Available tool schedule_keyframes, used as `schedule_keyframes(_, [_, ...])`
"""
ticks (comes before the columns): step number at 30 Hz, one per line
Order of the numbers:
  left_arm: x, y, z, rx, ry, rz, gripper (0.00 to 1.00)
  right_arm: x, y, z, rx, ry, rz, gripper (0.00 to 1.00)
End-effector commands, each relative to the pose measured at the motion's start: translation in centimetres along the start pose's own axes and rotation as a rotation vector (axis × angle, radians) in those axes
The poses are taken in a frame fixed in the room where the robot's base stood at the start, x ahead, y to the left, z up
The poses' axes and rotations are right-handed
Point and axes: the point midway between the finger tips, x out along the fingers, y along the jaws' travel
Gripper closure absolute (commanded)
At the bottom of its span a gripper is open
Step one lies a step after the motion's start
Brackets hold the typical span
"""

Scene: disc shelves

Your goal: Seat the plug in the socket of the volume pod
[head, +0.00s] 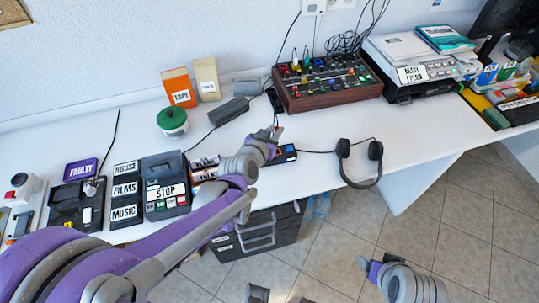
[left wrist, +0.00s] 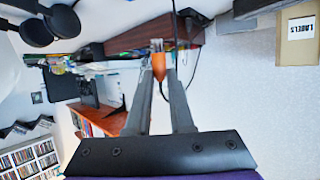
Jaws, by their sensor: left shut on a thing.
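My left gripper (head: 277,131) is shut on an orange plug (left wrist: 158,66), which sits between the fingertips in the left wrist view with a dark cord trailing from it.
A mixer (head: 329,93) stands behind. A black adapter (head: 229,111) and green-lidded jar (head: 172,121) are left of the gripper. A STOP recorder (head: 165,187) stands further left.

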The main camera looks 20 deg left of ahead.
Motion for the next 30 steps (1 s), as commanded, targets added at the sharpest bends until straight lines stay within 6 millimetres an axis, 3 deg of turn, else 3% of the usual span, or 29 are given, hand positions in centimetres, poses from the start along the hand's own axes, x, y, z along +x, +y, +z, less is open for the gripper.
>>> schedule_keyframes(6, [1.7, 0.0, 4.0, 0.001, 0.000, 0.000, 1.00, 1.2, 0.0, 0.7, 0.000, -0.004, 0.000, 0.27])
schedule_keyframes(16, [3.2, 0.0, 7.6, 0.000, 0.000, 0.000, 1.00, 2.1, 0.0, 1.2, 0.000, -0.008, 0.000, 0.27])
schedule_keyframes(25, [3.5, 0.0, 8.4, 0.000, 0.001, 0.000, 1.00, 2.2, 0.0, 1.3, 0.000, -0.008, 0.000, 0.27])
schedule_keyframes(26, [3.5, 0.0, 8.4, 0.000, 0.000, 0.000, 0.78, 2.2, 0.0, 1.3, 0.000, -0.008, 0.000, 0.27])
schedule_keyframes(30, [3.5, 0.0, 8.4, 0.000, 0.000, 0.000, 0.53, 2.2, 0.0, 1.3, 0.000, -0.008, 0.000, 0.27])
